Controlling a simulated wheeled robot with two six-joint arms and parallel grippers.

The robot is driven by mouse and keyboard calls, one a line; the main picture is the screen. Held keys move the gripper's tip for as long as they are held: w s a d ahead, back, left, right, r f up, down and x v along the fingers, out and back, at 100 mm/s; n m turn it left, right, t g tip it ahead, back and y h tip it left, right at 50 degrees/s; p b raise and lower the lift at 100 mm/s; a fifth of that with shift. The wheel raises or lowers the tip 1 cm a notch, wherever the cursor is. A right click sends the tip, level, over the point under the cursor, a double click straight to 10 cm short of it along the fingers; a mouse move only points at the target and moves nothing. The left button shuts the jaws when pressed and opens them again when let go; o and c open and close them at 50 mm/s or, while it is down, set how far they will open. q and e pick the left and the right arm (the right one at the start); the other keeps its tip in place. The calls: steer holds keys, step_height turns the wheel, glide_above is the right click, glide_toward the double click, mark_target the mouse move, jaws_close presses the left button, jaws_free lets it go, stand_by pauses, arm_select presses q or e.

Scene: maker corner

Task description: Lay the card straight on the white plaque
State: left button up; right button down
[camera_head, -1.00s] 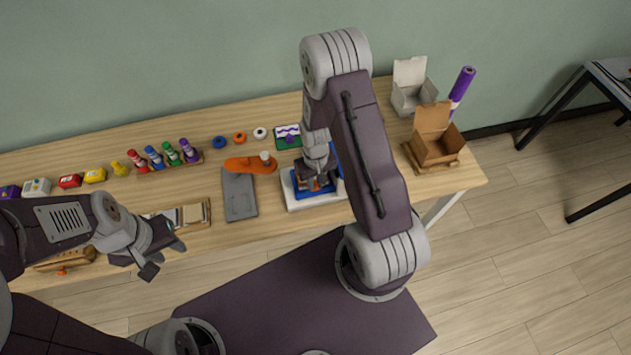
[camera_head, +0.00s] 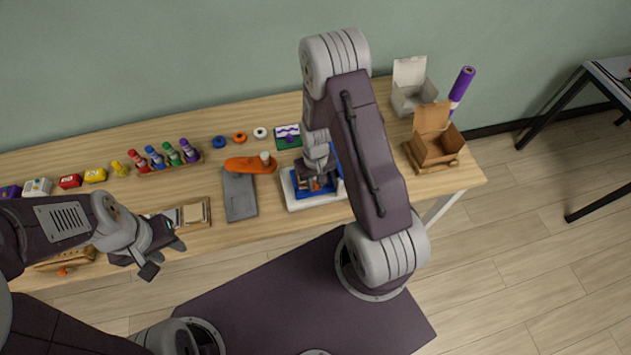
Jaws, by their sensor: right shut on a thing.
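The white plaque (camera_head: 292,203) lies on the table in front of my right arm. Its left and front edges show. My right gripper (camera_head: 319,187) points down over it and is shut on what looks like the blue card (camera_head: 300,191). The blue shows in pieces around the fingers, with a bit of orange between them. My gripper and arm hide much of the card and the plaque's right side, so I cannot tell whether the card touches the plaque or lies straight. My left gripper (camera_head: 163,256) is open and empty in front of the table's front edge.
A grey plate (camera_head: 239,197) and an orange tool (camera_head: 249,164) lie left of the plaque. A green and purple card (camera_head: 287,137) is behind it. Several coloured bottles stand in a rack (camera_head: 171,166). An open cardboard box (camera_head: 436,148) and a grey box (camera_head: 411,98) are at the right.

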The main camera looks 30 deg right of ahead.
steer(key=shift+f+b, duration=0.4)
steer(key=shift+f, duration=0.1)
steer(key=c, duration=1.2)
jaws_free()
steer(key=shift+c, duration=0.2)
step_height(320, 180, up, 9)
steer(key=shift+r, duration=0.1)
